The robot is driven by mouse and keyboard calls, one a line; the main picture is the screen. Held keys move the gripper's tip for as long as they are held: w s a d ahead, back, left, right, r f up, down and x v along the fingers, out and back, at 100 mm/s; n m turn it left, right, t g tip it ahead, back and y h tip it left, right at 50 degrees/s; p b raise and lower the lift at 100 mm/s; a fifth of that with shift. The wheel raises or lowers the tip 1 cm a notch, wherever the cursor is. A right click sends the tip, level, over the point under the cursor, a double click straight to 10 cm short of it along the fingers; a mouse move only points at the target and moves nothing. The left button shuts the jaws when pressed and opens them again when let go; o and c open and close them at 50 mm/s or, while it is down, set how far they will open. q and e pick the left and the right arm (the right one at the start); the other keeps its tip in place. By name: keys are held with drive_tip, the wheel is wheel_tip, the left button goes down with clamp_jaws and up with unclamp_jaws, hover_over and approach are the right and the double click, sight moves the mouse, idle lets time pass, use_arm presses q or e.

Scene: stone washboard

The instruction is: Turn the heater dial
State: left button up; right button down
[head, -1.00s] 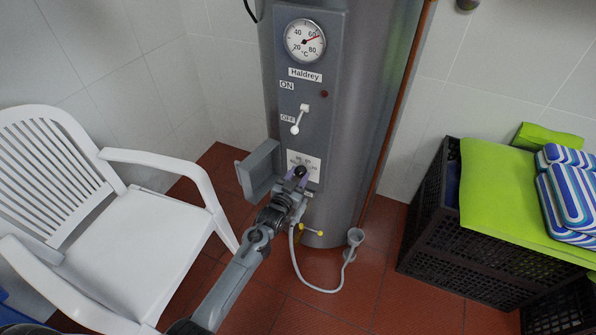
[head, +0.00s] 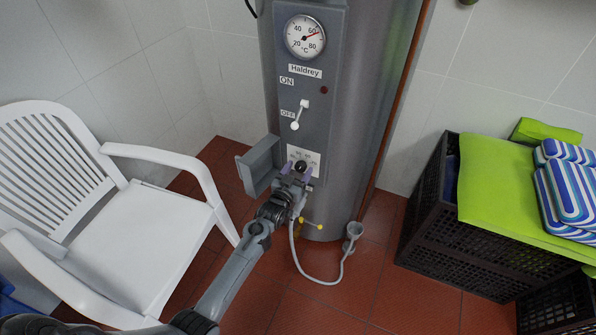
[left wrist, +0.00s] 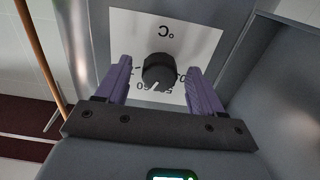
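The black heater dial (head: 300,166) sits on a white scale plate (head: 313,158) low on the heater's grey panel. It is also at the centre of the left wrist view (left wrist: 159,70), with its pale pointer mark toward the lower side of the picture. My left gripper (head: 297,171) is at the dial with its purple fingers apart. In the left wrist view the fingers (left wrist: 160,76) stand on either side of the dial, with a gap on each side. How deep the fingertips reach is hard to tell. My right gripper is not in view.
An open grey cover (head: 259,166) stands out just left of the dial. Above are a white ON/OFF lever (head: 300,114) and a round thermometer (head: 305,36). A white chair (head: 150,230) is on the left, dark crates (head: 425,215) on the right. A pale hose (head: 320,281) hangs below.

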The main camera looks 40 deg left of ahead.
use_arm(q)
drive_tip(key=shift+s, duration=0.15)
drive_tip(key=shift+s+d+r+p, duration=0.1)
drive_tip(key=shift+s+p, duration=0.15)
drive_tip(key=shift+p, duration=0.05)
drive_tip(key=p+v, duration=0.3)
drive_tip(key=v, duration=0.7)
drive_tip(key=shift+p, duration=0.4)
